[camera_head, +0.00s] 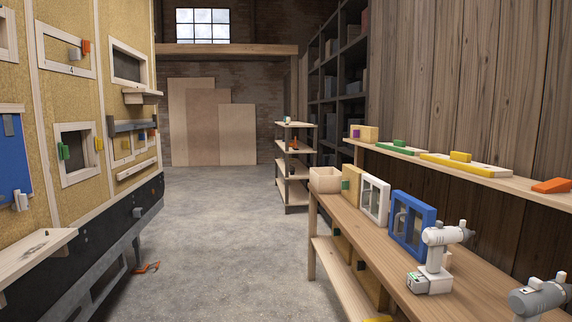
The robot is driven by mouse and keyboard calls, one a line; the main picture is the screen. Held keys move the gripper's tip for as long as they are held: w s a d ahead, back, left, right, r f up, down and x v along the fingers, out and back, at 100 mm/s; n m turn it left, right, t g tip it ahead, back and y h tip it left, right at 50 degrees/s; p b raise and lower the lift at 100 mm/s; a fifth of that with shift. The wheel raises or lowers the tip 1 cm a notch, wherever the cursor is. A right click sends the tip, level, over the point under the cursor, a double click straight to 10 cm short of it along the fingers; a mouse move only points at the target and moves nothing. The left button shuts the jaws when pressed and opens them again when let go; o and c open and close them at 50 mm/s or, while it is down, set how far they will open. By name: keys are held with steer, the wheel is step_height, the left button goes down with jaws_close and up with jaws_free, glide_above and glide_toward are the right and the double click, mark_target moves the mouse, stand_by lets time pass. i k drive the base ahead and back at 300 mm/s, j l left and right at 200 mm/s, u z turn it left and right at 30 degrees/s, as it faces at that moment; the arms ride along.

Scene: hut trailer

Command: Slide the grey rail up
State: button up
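A grey horizontal rail (122,127) is mounted on the yellowish trailer wall at the left, below a small wooden shelf (142,97). It sits above a pale framed panel (122,147) with small coloured parts. I cannot tell for sure that this is the task's rail. My gripper is not in this view.
A workbench (345,220) runs along the right, with a blue-framed box (412,225), a white drill (437,255) and a grey drill (538,298). An orange item (147,267) lies by the trailer. The concrete floor (220,240) between trailer and bench is otherwise clear.

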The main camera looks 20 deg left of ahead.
mark_target(133, 126)
steer(key=u, duration=1.9)
steer(key=i+z, duration=0.35)
steer(key=i, duration=0.3)
steer(key=i+j+z, duration=0.1)
steer(key=i+z, duration=0.25)
steer(key=i, duration=0.3)
steer(key=i+z, duration=0.15)
steer(key=i, duration=3.75)
steer(key=i+u, duration=0.15)
steer(key=i, duration=0.5)
steer(key=i+u, duration=0.15)
steer(key=i, duration=0.5)
steer(key=i+l+u, duration=0.2)
steer(key=i, duration=0.4)
steer(key=i+u, duration=0.25)
steer(key=i, duration=0.55)
